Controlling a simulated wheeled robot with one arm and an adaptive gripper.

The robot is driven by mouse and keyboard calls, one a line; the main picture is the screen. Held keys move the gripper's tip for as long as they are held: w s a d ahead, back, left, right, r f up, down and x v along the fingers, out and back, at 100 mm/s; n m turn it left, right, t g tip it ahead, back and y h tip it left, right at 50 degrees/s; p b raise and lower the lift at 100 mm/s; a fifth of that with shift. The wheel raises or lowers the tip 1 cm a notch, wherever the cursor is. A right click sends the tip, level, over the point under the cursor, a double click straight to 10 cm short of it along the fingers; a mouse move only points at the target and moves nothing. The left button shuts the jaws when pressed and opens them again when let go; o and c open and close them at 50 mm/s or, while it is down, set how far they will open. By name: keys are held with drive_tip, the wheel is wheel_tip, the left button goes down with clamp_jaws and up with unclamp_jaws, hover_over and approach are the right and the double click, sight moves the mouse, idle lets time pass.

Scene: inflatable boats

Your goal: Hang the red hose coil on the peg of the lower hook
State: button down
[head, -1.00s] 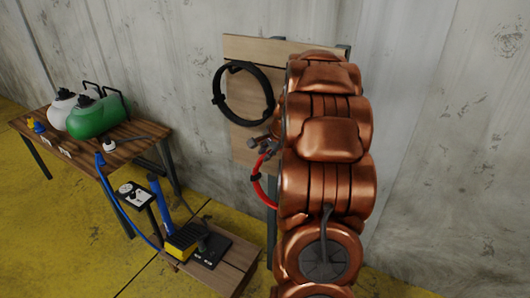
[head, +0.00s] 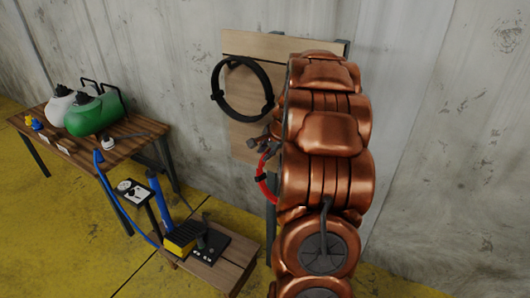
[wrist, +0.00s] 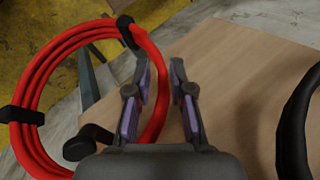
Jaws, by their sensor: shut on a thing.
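The red hose coil (wrist: 38,78), with black ties, is in my gripper (wrist: 160,88). In the wrist view its right side passes between the two fingers, which are shut on it. The dark peg of the lower hook (wrist: 80,146) shows inside the ring's outline; I cannot tell whether the coil is around it or in front of it. In the head view only the coil's left edge (head: 262,176) shows, just below the lower hook (head: 256,143). My arm hides the rest of the coil and my gripper there.
A black hose coil (head: 216,88) hangs higher on the wooden board (head: 240,145); its edge is at the right of the wrist view (wrist: 292,125). At left, a table (head: 130,140) bears a green tank (head: 95,114). A low bench (head: 232,262) with a foot pump (head: 190,238) stands below.

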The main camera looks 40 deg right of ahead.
drive_tip(key=shift+s+f, duration=0.1)
drive_tip(key=shift+f, duration=0.1)
drive_tip(key=c, duration=0.9)
unclamp_jaws()
drive_tip(key=shift+r, duration=0.15)
drive_tip(key=shift+c, duration=0.2)
drive_tip(key=v, duration=1.2)
drive_tip(key=shift+a, duration=0.1)
